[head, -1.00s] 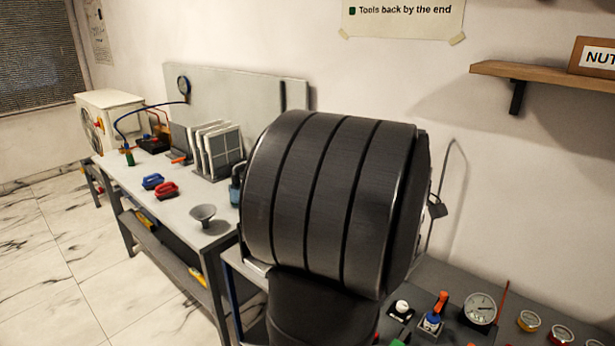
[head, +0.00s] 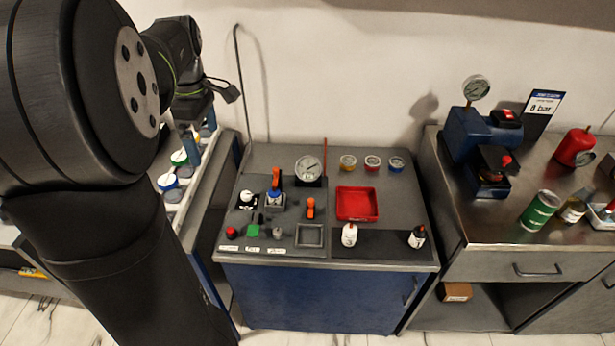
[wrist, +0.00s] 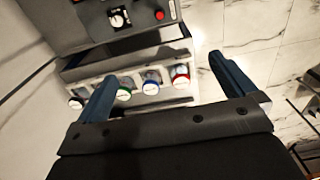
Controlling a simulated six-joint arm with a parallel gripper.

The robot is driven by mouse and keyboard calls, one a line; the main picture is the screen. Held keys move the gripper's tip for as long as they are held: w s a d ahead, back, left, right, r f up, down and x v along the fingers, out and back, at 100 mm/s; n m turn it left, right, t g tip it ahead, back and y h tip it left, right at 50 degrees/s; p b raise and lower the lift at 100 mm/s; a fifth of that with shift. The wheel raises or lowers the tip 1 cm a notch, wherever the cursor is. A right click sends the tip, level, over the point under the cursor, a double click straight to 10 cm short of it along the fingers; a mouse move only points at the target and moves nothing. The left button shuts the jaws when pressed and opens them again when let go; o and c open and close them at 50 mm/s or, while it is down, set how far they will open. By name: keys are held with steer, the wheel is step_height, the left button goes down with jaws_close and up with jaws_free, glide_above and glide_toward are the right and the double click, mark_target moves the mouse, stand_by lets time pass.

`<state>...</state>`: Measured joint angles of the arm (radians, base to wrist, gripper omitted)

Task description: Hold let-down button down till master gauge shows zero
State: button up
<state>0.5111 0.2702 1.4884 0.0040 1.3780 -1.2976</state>
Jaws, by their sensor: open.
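The master gauge (head: 309,168) is a round white dial at the back of a grey panel in the head view; its reading is too small to tell. A red button (head: 232,232) and a green button (head: 254,226) sit at the panel's front left, above small unreadable labels. I cannot tell which is the let-down button. The wrist view shows the red button (wrist: 159,15) and a white knob (wrist: 118,18) at the top. My gripper (wrist: 162,70) is open and empty, its blue fingers wide apart. In the head view it is left of the panel, partly hidden by my arm.
White-topped valves (wrist: 152,86) stand in a row below my gripper. An orange-handled lever (head: 275,180), a red tray (head: 357,204) and two small bottles (head: 349,235) share the bench. A steel bench (head: 480,228) with a blue pump stands right. A thin upright rod (head: 240,80) rises behind my gripper.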

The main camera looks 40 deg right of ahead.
jaws_close()
stand_by(0.4)
stand_by(1.3)
